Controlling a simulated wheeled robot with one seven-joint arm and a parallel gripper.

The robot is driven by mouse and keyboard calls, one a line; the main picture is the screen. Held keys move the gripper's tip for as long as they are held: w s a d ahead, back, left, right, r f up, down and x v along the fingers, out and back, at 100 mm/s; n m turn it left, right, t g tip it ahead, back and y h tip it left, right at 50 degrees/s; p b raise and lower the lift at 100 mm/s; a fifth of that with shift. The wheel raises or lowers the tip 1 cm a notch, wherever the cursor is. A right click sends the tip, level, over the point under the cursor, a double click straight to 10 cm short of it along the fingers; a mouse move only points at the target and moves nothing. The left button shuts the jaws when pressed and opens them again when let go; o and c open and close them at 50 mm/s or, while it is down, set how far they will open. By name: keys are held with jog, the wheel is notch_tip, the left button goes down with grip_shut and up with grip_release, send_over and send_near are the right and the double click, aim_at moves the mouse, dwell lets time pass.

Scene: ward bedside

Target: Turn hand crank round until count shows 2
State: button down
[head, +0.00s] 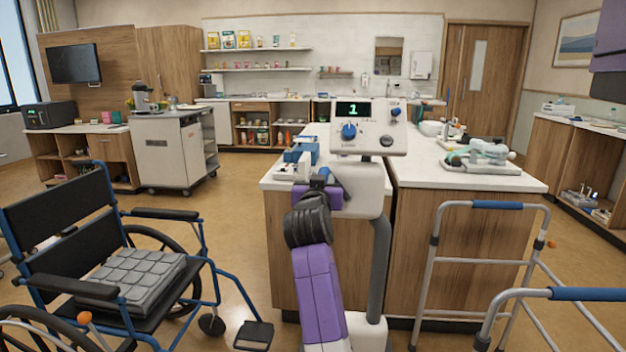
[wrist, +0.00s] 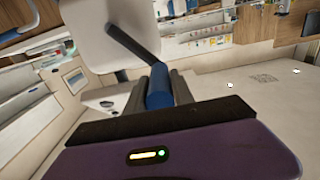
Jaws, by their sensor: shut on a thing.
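A white console (head: 370,140) on a stand has a small display (head: 353,110) that reads 1 in green. A white housing (head: 362,190) sits below the console. The hand crank has a dark arm (wrist: 132,42) and a blue grip (wrist: 158,90). Its arm runs from the housing, which shows at the upper left of the wrist view (wrist: 95,30), down to the grip. My gripper (wrist: 161,82) is shut on the blue grip, with one finger on each side. In the head view my gripper (head: 321,178) is left of the housing and partly hides the crank.
A white-topped wooden counter (head: 450,174) stands behind the stand. A wheelchair (head: 130,270) with a grey cushion is at the left. A walking frame (head: 490,206) is at the right. Open floor (head: 240,240) shows between wheelchair and counter.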

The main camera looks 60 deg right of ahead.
jog(key=shift+s+d+r, duration=0.25)
jog(key=shift+s+r, duration=0.1)
jog(key=shift+s, duration=0.2)
jog(key=shift+f, duration=0.15)
jog(key=s+p, duration=0.1)
jog(key=s+d+r+p, duration=0.1)
jog(key=s, duration=0.1)
jog(key=s+p, duration=0.1)
jog(key=shift+s+d+r, duration=0.2)
jog(key=shift+d+r, duration=0.05)
jog(key=shift+d, duration=0.15)
jog(key=shift+p, duration=0.3)
jog(key=shift+s+d+r+p, duration=0.1)
jog(key=shift+s+d+p, duration=0.2)
jog(key=shift+s, duration=0.25)
jog(key=shift+s+d+p, duration=0.15)
jog(key=shift+s+p, duration=0.1)
jog(key=shift+s, duration=0.25)
jog(key=c, duration=0.9)
grip_release()
jog(key=shift+w, duration=0.1)
